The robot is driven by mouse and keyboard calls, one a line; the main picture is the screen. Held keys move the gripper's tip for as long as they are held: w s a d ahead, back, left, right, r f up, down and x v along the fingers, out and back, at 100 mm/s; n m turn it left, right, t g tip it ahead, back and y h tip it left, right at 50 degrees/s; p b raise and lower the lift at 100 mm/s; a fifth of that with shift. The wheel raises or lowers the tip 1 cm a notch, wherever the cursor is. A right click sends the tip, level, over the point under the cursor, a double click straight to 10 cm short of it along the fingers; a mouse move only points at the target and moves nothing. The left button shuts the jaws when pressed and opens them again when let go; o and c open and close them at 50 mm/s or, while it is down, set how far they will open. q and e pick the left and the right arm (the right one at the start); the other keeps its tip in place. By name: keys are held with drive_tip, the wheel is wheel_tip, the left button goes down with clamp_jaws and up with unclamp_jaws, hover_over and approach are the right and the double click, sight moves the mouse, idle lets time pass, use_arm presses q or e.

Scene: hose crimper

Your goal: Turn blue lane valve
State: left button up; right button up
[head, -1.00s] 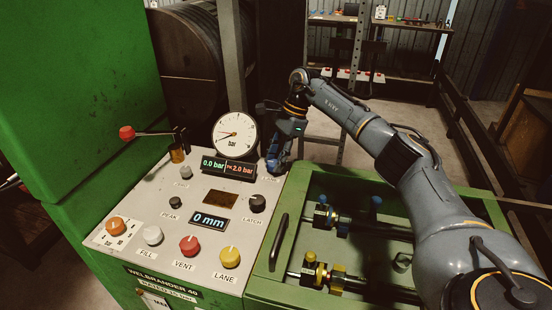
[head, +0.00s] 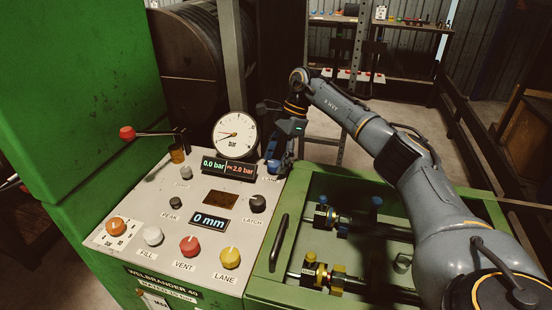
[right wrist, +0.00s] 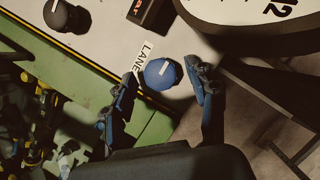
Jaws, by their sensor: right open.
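The blue lane valve knob (head: 273,167) sits at the panel's far right corner, with its LANE label just below it. My right gripper (head: 284,163) is open beside the knob in the head view. In the right wrist view its fingertips (right wrist: 168,70) stand on either side of the knob, with a gap on each side. I cannot tell whether their tips are level with the knob. My left gripper is out of view.
The pressure gauge (head: 235,135) stands close behind the knob, and the display (head: 228,168) lies to its left. The black latch knob (head: 257,204) is nearer. The yellow lane knob (head: 230,258) is at the panel's front. A green-framed bay (head: 345,180) with blue and yellow fittings lies right.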

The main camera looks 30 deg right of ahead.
drive_tip(key=v, duration=1.2)
drive_tip(key=shift+w+a, duration=0.1)
